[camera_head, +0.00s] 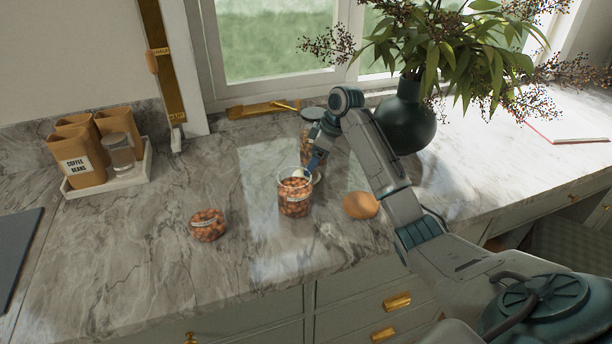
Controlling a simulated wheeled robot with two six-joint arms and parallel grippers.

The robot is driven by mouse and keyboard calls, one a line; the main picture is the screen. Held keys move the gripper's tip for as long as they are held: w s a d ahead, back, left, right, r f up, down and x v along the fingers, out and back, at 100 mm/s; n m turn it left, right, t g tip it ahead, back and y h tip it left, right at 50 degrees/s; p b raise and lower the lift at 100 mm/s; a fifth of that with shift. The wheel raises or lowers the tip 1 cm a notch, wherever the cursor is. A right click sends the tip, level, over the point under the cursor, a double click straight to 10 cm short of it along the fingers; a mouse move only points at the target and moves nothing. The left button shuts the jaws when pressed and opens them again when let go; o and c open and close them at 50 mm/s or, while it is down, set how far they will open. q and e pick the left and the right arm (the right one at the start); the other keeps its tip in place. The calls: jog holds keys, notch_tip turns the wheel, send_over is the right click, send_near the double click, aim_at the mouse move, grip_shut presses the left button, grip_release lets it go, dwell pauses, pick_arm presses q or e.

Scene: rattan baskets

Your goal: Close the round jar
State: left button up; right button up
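A glass jar of brown nuts (295,199) with a white label stands upright on the marble counter, near the middle. Its top appears open, with no wooden lid on it. A squat, rounder jar of nuts (208,226) stands to its left. A round wooden lid (361,205) lies flat on the counter to the right of the middle jar. My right gripper (314,165) points down just behind and right of the middle jar's rim. Its fingertips are small and partly hidden, so I cannot tell whether it is open or touches the jar. My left gripper is out of view.
A tall jar (312,120) stands behind my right gripper. A dark vase (405,115) with leafy branches is at the back right. A white tray (108,183) holds paper bags and a glass at the left. The counter front left of the jars is clear.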

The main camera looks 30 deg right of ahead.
jog(key=shift+f, duration=0.2)
jog(key=shift+f, duration=0.15)
jog(key=p+x, duration=0.2)
jog(key=x, duration=0.2)
jog(key=shift+d+f, duration=0.1)
jog(key=shift+f, duration=0.45)
jog(key=shift+c, duration=0.2)
jog(key=c, duration=0.6)
